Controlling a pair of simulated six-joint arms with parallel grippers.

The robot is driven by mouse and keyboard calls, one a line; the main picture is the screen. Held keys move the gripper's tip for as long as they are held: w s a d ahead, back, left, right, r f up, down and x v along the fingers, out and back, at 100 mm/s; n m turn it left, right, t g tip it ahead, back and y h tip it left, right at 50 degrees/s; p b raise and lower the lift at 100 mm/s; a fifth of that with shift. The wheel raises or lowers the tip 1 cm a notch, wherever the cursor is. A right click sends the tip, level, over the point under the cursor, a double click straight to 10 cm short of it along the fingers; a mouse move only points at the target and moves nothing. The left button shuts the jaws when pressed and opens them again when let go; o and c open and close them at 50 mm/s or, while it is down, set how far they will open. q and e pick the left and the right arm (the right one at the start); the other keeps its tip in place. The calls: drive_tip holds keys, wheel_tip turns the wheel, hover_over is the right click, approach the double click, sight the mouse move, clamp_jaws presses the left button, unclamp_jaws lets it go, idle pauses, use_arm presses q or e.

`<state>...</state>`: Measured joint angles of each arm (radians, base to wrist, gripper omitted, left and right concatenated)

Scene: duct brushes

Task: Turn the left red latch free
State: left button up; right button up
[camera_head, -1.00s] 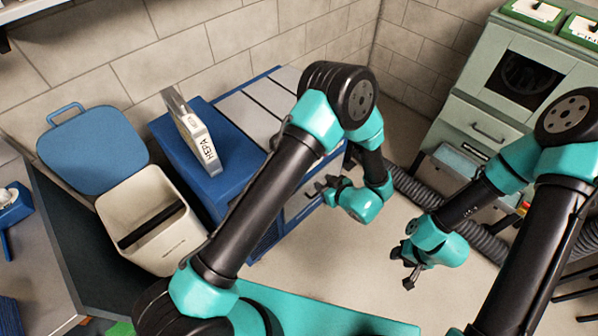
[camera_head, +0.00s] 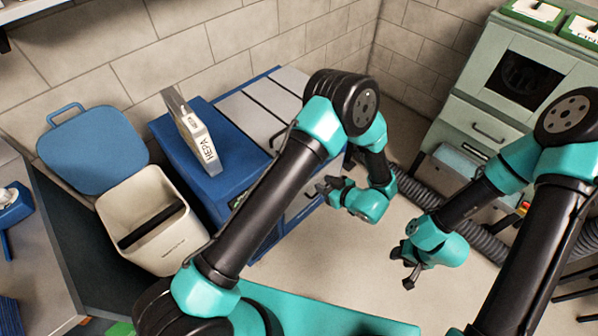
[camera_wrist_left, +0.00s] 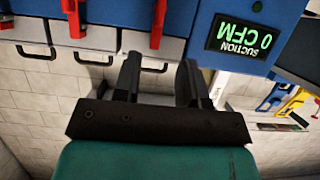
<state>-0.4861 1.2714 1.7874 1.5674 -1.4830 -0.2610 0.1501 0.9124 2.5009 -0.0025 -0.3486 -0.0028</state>
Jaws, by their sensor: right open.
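In the left wrist view, red latches hang on the blue cabinet (camera_wrist_left: 188,14): one nearest my gripper (camera_wrist_left: 158,18), one further left (camera_wrist_left: 73,18), and part of another at the left edge (camera_wrist_left: 5,21). My left gripper (camera_wrist_left: 158,78) is open and empty, its fingers apart and short of the nearest latch. In the head view my left gripper (camera_head: 323,187) is in front of the blue cabinet's drawer side, and the latches are hidden there. My right gripper (camera_head: 408,274) is open, hanging over the floor to the right, away from the cabinet.
The HEPA filter (camera_head: 201,145) stands on the blue cabinet top. A white bin (camera_head: 150,247) is to its left. A ribbed black hose (camera_head: 412,190) and a green cabinet (camera_head: 474,124) are at right. A suction display (camera_wrist_left: 243,36) reads 0 CFM.

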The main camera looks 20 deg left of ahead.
use_arm(q)
drive_tip(key=x, duration=1.3)
drive_tip(key=shift+w+a+f, duration=0.1)
drive_tip(key=shift+a+f, duration=0.05)
drive_tip(key=shift+a, duration=0.05)
clamp_jaws()
